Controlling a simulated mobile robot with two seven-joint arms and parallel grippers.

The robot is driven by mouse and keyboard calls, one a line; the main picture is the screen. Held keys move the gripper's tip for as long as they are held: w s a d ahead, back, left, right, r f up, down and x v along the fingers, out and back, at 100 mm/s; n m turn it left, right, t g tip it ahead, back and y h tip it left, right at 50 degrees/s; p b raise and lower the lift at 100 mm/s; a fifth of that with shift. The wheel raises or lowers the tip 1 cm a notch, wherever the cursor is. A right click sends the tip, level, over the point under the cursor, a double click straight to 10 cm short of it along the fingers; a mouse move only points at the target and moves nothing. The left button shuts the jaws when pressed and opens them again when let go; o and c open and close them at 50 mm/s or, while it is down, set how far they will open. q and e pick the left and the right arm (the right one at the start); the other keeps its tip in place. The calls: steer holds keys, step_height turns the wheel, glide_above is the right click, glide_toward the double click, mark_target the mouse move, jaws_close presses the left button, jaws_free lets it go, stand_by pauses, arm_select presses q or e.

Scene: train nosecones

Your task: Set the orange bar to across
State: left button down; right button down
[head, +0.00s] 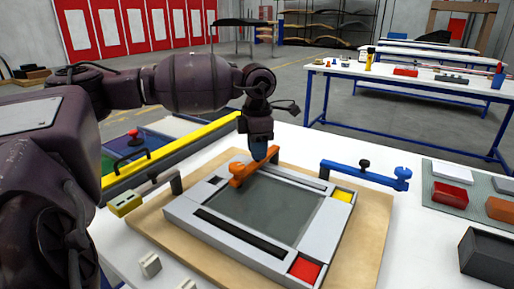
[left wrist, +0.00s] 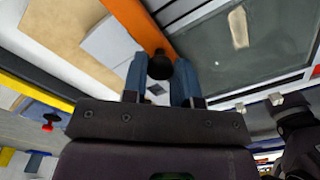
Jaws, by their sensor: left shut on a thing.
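The orange bar (head: 240,179) lies at the far left corner of a grey frame (head: 185,220) around a dark panel (head: 268,200). In the head view it slants from lower left to upper right. My left gripper (head: 259,154) comes down on it from above. In the left wrist view, the blue fingertips (left wrist: 161,82) are closed around a black knob (left wrist: 160,65) on the orange bar (left wrist: 140,22). The fingers hide part of the bar. My right gripper does not show clearly in either view.
Yellow (head: 342,195) and red (head: 305,269) squares mark two frame corners. A yellow-edged rail (head: 180,150) stands at left. A dark bin (head: 488,257) and red block (head: 450,195) lie at right.

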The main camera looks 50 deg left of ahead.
arm_select(q)
steer(key=c, duration=0.9)
jaws_free()
steer(key=shift+d, duration=0.15)
step_height(320, 180, up, 11)
steer(key=shift+p, duration=0.3)
